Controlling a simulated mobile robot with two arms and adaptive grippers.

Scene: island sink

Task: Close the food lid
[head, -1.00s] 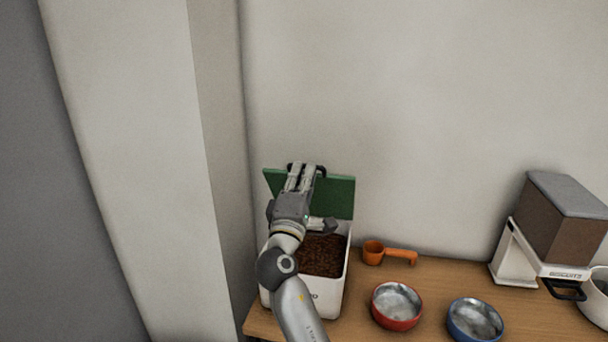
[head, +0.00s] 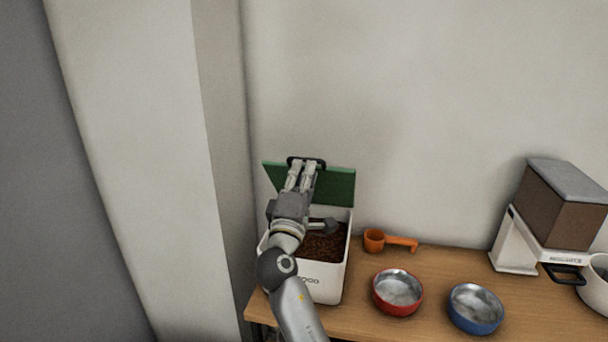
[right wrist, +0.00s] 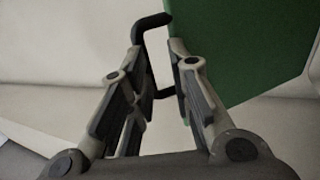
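The food container (head: 325,282) is a white box with dark brown food inside, at the left end of the wooden table. Its green lid (head: 337,186) stands raised at the back. A black handle (head: 318,162) is on the lid's top edge. My right gripper (head: 308,167) is at the lid near this handle. In the right wrist view, the fingers of my right gripper (right wrist: 160,60) are apart, with the black handle (right wrist: 152,22) at their tips and the green lid (right wrist: 245,50) beyond the right finger. Contact is not clear. My left gripper is not in view.
On the wooden table (head: 430,270), an orange scoop (head: 390,241), a red bowl (head: 397,292) and a blue bowl (head: 474,308) lie right of the container. A brown and white dispenser (head: 550,215) stands farther right. A wall is close behind, and another is at left.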

